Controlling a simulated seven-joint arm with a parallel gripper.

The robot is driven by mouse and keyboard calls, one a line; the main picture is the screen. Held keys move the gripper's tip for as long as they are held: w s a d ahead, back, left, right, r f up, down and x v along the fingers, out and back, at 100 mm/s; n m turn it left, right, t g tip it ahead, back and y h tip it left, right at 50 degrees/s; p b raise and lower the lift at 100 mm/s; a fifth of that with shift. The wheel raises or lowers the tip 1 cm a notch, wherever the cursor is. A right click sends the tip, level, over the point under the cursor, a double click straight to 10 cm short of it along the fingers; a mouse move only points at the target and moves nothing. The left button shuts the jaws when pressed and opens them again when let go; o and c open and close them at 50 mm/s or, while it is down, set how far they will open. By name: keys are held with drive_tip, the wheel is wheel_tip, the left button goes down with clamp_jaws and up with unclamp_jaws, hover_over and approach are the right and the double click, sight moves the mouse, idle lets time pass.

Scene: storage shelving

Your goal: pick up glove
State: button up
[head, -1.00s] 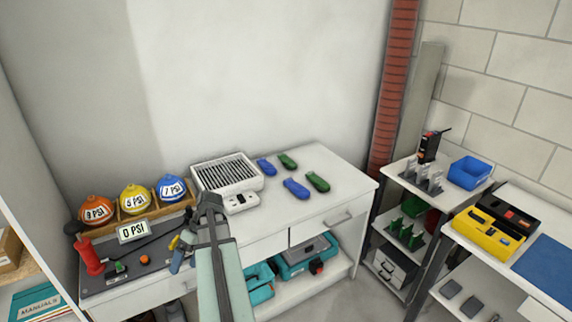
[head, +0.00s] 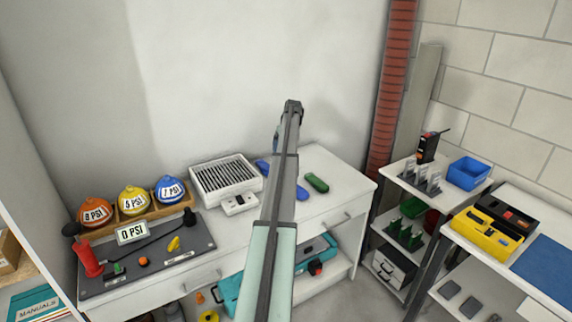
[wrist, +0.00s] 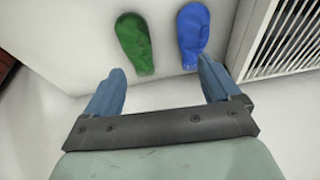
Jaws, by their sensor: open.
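Mitten-shaped gloves lie flat on the white workbench (head: 345,180). In the head view a green glove (head: 317,183) shows fully. Two blue gloves, one at the back (head: 262,167) and one nearer the front (head: 302,194), are partly covered by my arm. In the wrist view a green glove (wrist: 135,42) and a blue glove (wrist: 192,36) lie side by side just beyond my gripper (wrist: 161,72). Its two blue fingers are spread, with nothing between them. In the head view my arm largely hides the gripper.
A white grilled unit (head: 226,178) stands left of the gloves; it is at the right in the wrist view (wrist: 280,40). Further left is a dark mat (head: 150,268) with small tools, with PSI-labelled domes behind it. The wall rises directly behind the bench.

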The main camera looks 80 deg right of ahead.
drive_tip(key=d+f, duration=0.3)
drive_tip(key=f, duration=0.2)
drive_tip(key=d+f, duration=0.2)
drive_tip(key=shift+s+d+f, duration=0.1)
drive_tip(key=shift+d+f, duration=0.25)
drive_tip(key=shift+d+x, duration=0.15)
drive_tip(key=shift+x, duration=1.15)
drive_tip(key=shift+d+x, duration=0.1)
drive_tip(key=shift+x, duration=1.15)
drive_tip(key=shift+r, duration=0.1)
drive_tip(key=c, duration=1.2)
drive_tip(key=shift+o, duration=0.2)
